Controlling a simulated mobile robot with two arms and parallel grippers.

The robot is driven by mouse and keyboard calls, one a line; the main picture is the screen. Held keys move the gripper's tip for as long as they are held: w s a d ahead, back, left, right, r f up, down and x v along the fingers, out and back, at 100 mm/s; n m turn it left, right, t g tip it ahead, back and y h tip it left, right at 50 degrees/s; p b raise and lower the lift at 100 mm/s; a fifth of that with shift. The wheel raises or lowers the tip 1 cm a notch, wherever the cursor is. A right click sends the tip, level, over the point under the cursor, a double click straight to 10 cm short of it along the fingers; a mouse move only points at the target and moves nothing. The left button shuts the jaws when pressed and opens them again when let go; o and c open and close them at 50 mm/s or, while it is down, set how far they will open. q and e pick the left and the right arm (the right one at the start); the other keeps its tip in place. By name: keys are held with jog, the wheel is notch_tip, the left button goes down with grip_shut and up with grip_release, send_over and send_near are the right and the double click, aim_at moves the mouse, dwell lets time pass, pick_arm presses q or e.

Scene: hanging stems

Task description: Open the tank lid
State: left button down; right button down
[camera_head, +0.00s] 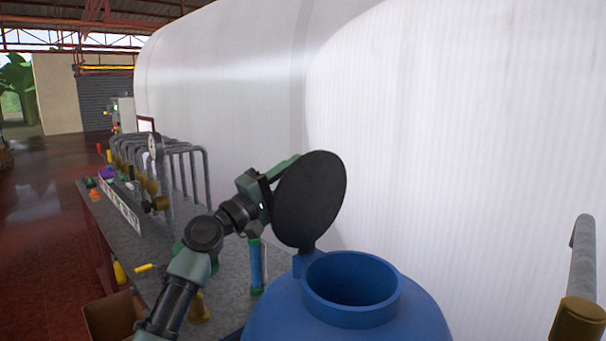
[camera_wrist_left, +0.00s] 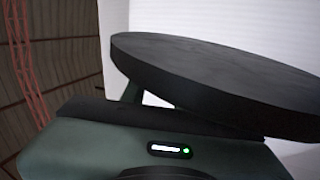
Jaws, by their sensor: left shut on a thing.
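The blue tank (camera_head: 270,318) stands at the lower middle of the head view, with its round neck open and its dark inside showing. The black round lid (camera_head: 310,200) stands up, tilted, on its hinge at the left of the neck. My left gripper (camera_head: 284,172) is at the upper left of the lid, shut on it; the lid hides part of the fingers. In the left wrist view the lid (camera_wrist_left: 215,75) lies across the picture just beyond the gripper body, and the fingertips are mostly hidden. My right gripper is not in view.
A grey table (camera_head: 140,237) with pipes and valves (camera_head: 160,165) runs along the left. A large white tank wall (camera_head: 430,130) stands close behind the blue tank. A grey and brown post (camera_head: 582,270) is at the right edge. A cardboard box (camera_head: 110,315) sits lower left.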

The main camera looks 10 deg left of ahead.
pick_arm(q)
jog(key=shift+w+a+n, duration=0.2)
jog(key=shift+a+n, duration=0.1)
jog(key=c, duration=1.1)
grip_release()
jog(key=shift+o, duration=0.2)
jog(key=shift+f, duration=0.1)
jog(key=b+v, duration=0.2)
jog(key=v, duration=0.5)
jog(key=shift+s+a+f, duration=0.15)
jog(key=shift+s+a, duration=0.05)
jog(key=shift+s, duration=0.1)
